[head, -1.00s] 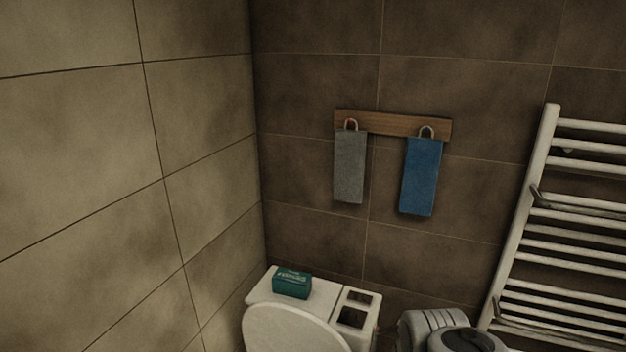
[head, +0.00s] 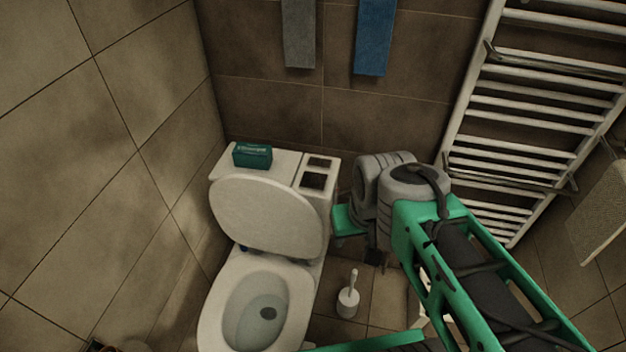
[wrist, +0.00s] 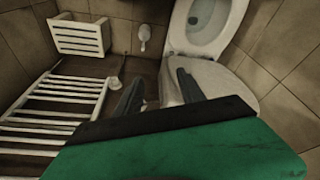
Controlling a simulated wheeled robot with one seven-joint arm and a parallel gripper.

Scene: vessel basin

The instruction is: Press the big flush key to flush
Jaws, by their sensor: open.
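The toilet cistern (head: 285,165) stands in the corner, with a white flush panel at the right of its top. The panel has two dark square keys. The larger, nearer one is the big flush key (head: 313,181); the smaller key (head: 320,162) lies behind it. Nothing touches either key. My gripper (wrist: 160,78) is open and empty in the wrist view, its two dark fingers apart, below the toilet in that picture. In the head view my arm is right of the cistern, and the fingers are mostly hidden. I cannot make out the keys in the wrist view.
A teal box (head: 252,155) sits on the cistern. The raised lid (head: 268,218) leans before it, above the open bowl (head: 255,305). A toilet brush (head: 348,300) stands on the floor. A white towel radiator (head: 530,150) is close right of my arm.

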